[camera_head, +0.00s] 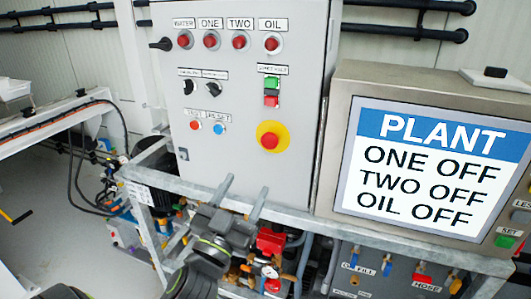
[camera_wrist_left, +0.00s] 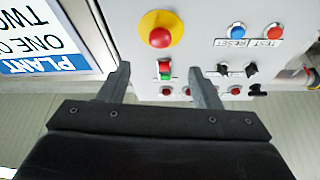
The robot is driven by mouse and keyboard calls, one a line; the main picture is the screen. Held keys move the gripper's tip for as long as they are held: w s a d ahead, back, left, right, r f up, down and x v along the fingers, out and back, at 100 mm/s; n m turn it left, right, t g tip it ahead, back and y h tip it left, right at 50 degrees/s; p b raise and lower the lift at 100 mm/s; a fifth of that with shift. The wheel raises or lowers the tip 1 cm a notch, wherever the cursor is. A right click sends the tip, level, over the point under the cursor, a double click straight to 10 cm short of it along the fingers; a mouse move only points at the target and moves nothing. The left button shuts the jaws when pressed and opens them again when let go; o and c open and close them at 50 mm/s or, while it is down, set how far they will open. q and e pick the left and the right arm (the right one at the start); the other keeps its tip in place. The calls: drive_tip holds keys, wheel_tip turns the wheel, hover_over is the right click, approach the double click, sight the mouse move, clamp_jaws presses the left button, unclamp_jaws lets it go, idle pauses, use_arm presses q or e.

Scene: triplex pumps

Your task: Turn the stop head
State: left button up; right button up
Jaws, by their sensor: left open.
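The stop head is a red mushroom button (camera_head: 269,140) on a yellow disc, low on the front of the grey control cabinet (camera_head: 245,100). It also shows in the left wrist view (camera_wrist_left: 160,38), where the picture is upside down. My left gripper (camera_head: 246,183) is open and empty, below the stop head in the head view and apart from it. In the left wrist view its two fingers (camera_wrist_left: 160,68) stand either side of the green and red switch, with the stop head beyond their tips. My right gripper is not in view.
A screen reading PLANT, ONE OFF, TWO OFF, OIL OFF (camera_head: 430,165) stands right of the cabinet. Red lamps (camera_head: 211,40), black selectors (camera_head: 189,87) and a blue button (camera_head: 218,128) sit near the stop head. A metal frame rail (camera_head: 330,226) and pump parts lie below.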

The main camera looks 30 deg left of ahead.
sight(268, 144)
use_arm(q)
drive_tip(key=p+x, duration=0.3)
drive_tip(key=x, duration=0.7)
drive_tip(key=shift+w+r, duration=0.15)
drive_tip(key=shift+r, duration=0.05)
drive_tip(key=shift+w+a+r, duration=0.1)
drive_tip(key=shift+w, duration=0.45)
